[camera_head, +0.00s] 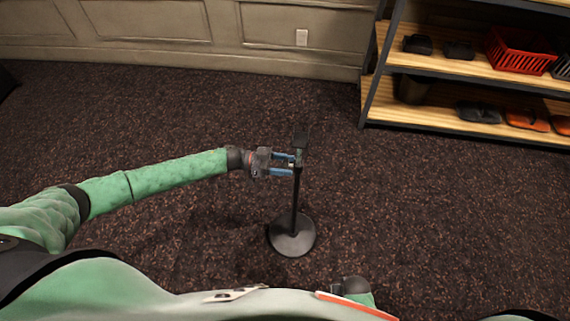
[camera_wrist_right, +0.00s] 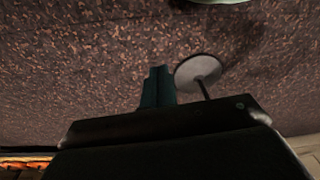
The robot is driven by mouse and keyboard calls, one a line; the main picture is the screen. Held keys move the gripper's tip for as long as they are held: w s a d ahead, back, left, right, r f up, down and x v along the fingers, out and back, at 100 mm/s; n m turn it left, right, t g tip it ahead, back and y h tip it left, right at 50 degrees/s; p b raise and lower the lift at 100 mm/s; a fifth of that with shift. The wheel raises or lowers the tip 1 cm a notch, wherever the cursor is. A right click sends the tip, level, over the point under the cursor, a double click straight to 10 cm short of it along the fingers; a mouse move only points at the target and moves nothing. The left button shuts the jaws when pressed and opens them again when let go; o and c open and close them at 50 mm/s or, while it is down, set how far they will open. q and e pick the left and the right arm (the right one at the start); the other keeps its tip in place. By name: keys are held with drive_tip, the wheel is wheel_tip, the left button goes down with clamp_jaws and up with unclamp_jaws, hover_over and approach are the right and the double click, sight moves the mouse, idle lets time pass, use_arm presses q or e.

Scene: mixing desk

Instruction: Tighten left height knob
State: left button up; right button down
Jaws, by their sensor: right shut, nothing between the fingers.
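My left gripper (camera_head: 297,164) reaches in from the left at the upper pole, just below the top. Its two blue fingers are apart, one above the other, with their tips at the pole. The height knob cannot be made out there; whether the fingers touch or hold it is unclear. My right gripper (camera_wrist_right: 158,78) is shut and empty in the right wrist view, where the stand's base (camera_wrist_right: 197,70) shows beyond it.
A shelf unit (camera_head: 470,68) with wooden boards stands at the upper right, holding a red basket (camera_head: 517,50) and several dark and orange items. A panelled wall (camera_head: 200,35) runs along the back. The carpet (camera_head: 420,200) around the stand is clear.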

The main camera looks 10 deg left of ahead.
use_arm(q)
drive_tip(key=c, duration=0.8)
drive_tip(key=m+b, duration=0.4)
drive_tip(key=m, duration=0.1)
drive_tip(key=shift+m, duration=0.4)
use_arm(e)
drive_tip(key=w+a+r, duration=0.2)
drive_tip(key=w+r, duration=0.1)
drive_tip(key=r, duration=1.2)
drive_tip(key=shift+r, duration=0.15)
use_arm(q)
drive_tip(key=o, duration=1)
use_arm(e)
drive_tip(key=shift+w, duration=0.1)
